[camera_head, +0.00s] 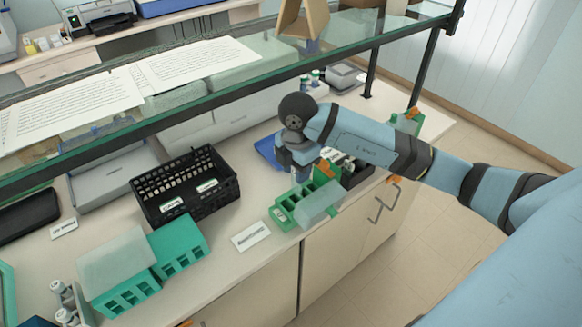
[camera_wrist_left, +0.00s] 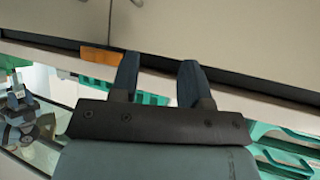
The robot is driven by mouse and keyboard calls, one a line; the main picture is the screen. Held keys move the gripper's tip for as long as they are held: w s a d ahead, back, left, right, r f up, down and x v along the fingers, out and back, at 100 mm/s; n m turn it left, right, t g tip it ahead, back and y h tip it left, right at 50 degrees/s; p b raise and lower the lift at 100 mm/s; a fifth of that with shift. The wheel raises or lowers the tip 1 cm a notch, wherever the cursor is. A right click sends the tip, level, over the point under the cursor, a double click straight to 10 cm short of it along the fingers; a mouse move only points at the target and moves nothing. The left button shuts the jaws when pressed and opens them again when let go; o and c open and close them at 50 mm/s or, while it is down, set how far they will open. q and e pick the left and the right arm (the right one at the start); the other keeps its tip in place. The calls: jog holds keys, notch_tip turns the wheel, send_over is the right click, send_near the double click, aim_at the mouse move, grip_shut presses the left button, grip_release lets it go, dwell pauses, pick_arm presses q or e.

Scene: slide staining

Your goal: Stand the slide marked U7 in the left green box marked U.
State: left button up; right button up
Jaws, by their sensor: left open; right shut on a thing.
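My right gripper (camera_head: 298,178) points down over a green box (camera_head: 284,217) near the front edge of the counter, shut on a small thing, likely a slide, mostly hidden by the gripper. No U7 mark is legible. The green box has open slots on its left part and a pale translucent lid (camera_head: 320,203) at its right front. Its letter is too small to read. Another green box (camera_head: 407,124) is partly hidden behind my right arm. My left gripper is outside the head view; in the left wrist view its two fingers (camera_wrist_left: 158,80) are apart with nothing between them.
A black basket (camera_head: 188,215) stands left of the green box. Two teal slotted boxes (camera_head: 180,245) stand further left, one with a pale lid. A white label card (camera_head: 250,236) lies between. A glass shelf (camera_head: 210,75) crosses above the counter. A dark tray (camera_head: 358,176) is beside my right arm.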

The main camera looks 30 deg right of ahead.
aim_at(297, 187)
jog(key=shift+m, duration=0.3)
jog(key=shift+f, duration=0.15)
jog(key=shift+f+b, duration=0.85)
jog(key=shift+f, duration=0.05)
jog(key=shift+f+b, duration=1.25)
jog(key=shift+f, duration=0.85)
jog(key=o, duration=1)
jog(key=shift+r, duration=0.1)
notch_tip(297, 187, up, 7)
jog(key=shift+r, duration=0.15)
